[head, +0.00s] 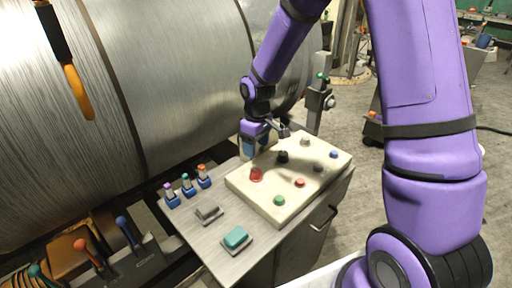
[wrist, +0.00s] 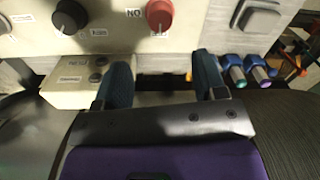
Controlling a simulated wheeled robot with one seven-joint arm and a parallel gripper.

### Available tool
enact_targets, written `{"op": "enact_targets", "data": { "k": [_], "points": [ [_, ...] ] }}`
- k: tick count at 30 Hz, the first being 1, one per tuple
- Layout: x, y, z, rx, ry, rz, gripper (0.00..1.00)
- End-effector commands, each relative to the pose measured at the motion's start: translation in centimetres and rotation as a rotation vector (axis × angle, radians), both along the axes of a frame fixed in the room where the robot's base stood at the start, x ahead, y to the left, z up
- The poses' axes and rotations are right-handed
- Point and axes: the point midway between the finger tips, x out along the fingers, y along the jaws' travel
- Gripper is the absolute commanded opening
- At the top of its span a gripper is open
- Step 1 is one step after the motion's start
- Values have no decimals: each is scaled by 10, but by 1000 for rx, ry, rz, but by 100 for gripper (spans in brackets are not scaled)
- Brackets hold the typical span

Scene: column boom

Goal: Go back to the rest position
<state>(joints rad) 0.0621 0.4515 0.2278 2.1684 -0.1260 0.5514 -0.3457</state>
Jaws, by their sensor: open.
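My purple arm reaches over the workbench from the upper right in the head view.
Three small toggles (head: 187,185), a grey rocker (head: 208,213) and a teal button (head: 236,238) sit on the metal bench (head: 192,233). A big metal drum (head: 180,90) stands close behind. Coloured-handled levers (head: 90,255) are at lower left. Open floor lies right.

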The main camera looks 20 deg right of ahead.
Motion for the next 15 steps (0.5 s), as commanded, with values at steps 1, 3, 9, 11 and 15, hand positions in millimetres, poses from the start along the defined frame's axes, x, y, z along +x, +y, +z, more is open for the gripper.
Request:
{"op": "enact_targets", "data": {
  "k": [1,3,9,11,15],
  "points": [
    [0,0,0,0,0,0,65],
    [0,0,0,0,0,0,65],
    [0,0,1,-1,-2,-1,65],
    [-1,-1,6,-3,-8,-7,65],
    [-9,-7,35,-17,-39,-38,65]
  ]
}}
